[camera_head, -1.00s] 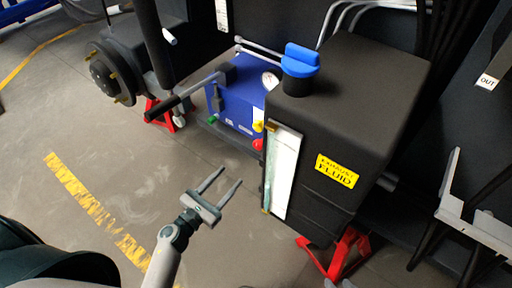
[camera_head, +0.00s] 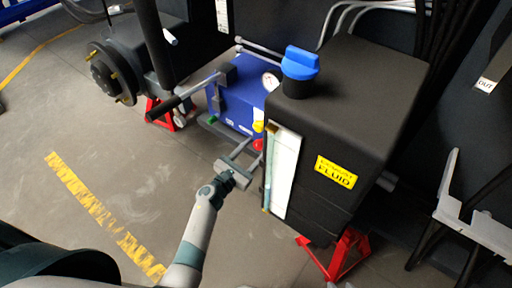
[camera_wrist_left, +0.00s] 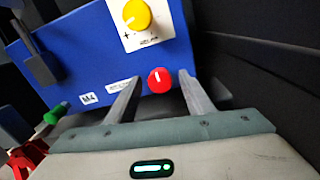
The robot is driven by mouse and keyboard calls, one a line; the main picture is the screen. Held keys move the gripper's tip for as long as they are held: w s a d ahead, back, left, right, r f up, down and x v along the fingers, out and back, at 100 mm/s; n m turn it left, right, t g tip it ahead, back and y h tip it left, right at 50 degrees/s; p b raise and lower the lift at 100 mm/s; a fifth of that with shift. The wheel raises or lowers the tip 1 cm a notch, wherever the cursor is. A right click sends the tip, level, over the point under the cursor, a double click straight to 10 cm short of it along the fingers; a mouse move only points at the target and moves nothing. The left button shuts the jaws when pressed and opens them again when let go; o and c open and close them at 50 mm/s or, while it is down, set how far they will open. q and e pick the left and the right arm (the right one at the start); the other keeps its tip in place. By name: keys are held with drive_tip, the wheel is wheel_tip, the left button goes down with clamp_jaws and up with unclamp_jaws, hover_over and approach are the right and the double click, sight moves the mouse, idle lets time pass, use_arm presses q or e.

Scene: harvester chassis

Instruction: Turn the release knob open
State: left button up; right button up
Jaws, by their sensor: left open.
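The blue box (camera_head: 240,92) carries a round red knob (camera_head: 258,145) low on its front, and a yellow knob (camera_head: 258,127) above it. In the left wrist view the red knob (camera_wrist_left: 159,80) has a short white mark, which points up. My left gripper (camera_head: 247,150) is open, just in front of the red knob. In the wrist view its two fingers (camera_wrist_left: 160,88) frame the red knob, one to each side, with gaps between. Whether the tips reach past the knob's face cannot be told. My right gripper is not seen.
The black fluid tank (camera_head: 365,90) with a blue cap (camera_head: 301,62) stands close right of my left gripper. A black-handled lever (camera_head: 180,98) sticks out from the box to the left. A red stand (camera_head: 340,255) is under the tank. The floor left of my arm is clear.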

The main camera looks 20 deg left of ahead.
use_arm(q)
drive_tip(key=shift+w+d, duration=0.15)
drive_tip(key=shift+w, duration=0.3)
drive_tip(key=c, duration=1)
drive_tip(key=shift+c, duration=0.2)
